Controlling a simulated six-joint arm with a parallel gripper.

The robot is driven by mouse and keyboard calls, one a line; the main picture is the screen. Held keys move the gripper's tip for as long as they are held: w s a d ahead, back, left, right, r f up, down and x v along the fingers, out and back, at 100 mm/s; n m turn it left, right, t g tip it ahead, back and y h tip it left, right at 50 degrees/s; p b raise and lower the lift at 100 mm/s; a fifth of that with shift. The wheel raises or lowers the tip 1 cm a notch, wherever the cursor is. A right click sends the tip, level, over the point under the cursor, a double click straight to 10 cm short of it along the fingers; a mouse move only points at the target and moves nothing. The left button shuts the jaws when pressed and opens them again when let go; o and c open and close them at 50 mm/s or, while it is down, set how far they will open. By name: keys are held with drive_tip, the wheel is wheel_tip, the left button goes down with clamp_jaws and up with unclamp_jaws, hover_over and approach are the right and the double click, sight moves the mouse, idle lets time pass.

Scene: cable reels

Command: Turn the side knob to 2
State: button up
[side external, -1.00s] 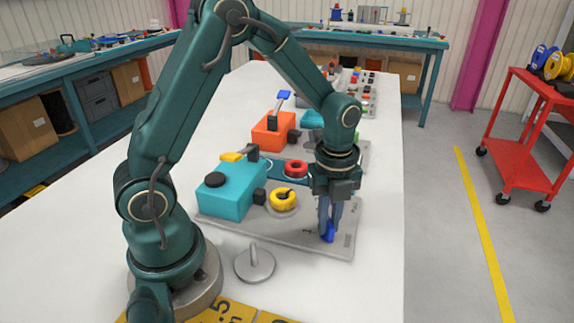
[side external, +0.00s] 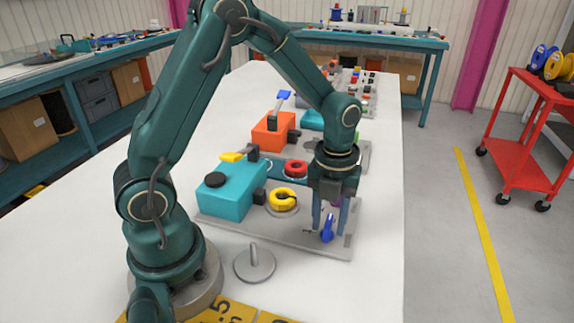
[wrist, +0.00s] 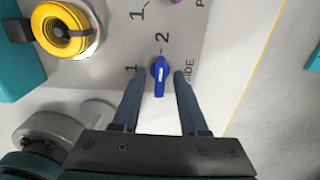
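The side knob (wrist: 160,80) is blue with a white mark and sits on the grey panel (wrist: 105,60) by the printed word SIDE. In the wrist view its narrow end points up at the printed 2, and the printed 1 lies to its left. The knob also shows in the side external view (side external: 327,231). My gripper (wrist: 161,73) is open, with one finger on each side of the knob and a gap on both sides. It also shows low over the panel in the side external view (side external: 329,232).
A yellow cable reel (wrist: 62,30) sits on the panel beside a teal box (side external: 231,189) with a black knob. A purple knob (wrist: 176,2) is just beyond the 2. A grey disc with a post (side external: 254,263) stands on the white table. An orange box (side external: 270,133) is farther back.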

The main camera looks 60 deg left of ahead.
sight(329, 221)
wheel_tip(329, 221, up, 7)
drive_tip(key=shift+r, duration=0.1)
idle(0.5)
